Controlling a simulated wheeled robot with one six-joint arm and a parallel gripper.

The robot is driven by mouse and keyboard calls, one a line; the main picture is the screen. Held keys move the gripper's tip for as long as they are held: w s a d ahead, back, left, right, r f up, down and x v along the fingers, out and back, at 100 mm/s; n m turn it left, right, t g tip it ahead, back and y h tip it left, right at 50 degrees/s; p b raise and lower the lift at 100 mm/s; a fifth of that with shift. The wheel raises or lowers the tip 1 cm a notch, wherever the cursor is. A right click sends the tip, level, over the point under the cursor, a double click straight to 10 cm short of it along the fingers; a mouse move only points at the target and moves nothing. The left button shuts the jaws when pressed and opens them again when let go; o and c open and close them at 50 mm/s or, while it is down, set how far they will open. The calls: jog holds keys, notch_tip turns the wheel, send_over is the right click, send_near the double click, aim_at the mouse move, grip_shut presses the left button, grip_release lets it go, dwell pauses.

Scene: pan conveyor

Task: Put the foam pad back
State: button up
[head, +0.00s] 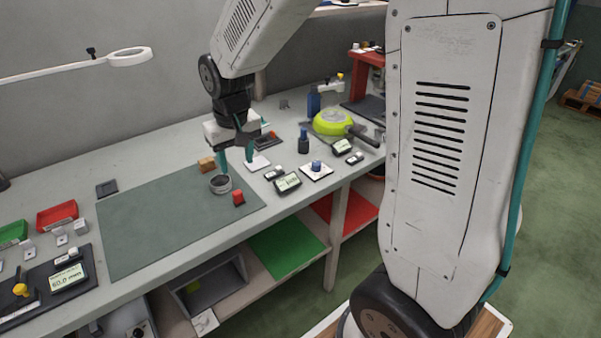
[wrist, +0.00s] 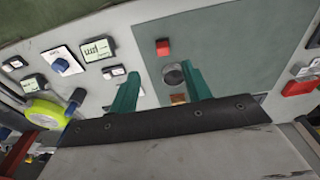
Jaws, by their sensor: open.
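My gripper (head: 236,164) is open, fingers pointing down above the workbench, with nothing visible between its teal fingers. It also shows in the wrist view (wrist: 161,66). Nothing in view is clearly recognisable as the foam pad. A small tan block (head: 207,164) lies at the far edge of the grey-green mat (head: 150,228); I cannot tell whether it is the pad. In the wrist view the tan block (wrist: 179,99) is near the right finger, partly hidden. A round grey cup-like part (head: 221,184) stands on the mat below the left finger; I cannot tell whether they touch.
A red block (head: 238,198) stands near the cup. Red bin (head: 57,215) sits left. The mat's left part is clear.

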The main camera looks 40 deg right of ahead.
jog(key=s+d+r, duration=0.1)
jog(key=s+r, duration=0.2)
jog(key=s, duration=0.6)
jog(key=s+d+r, duration=0.1)
jog(key=s+r, duration=0.3)
jog(key=s, duration=0.5)
jog(key=s+r, duration=0.3)
jog(key=s, duration=0.6)
jog(key=shift+d+r, duration=0.3)
jog(key=shift+d, duration=0.1)
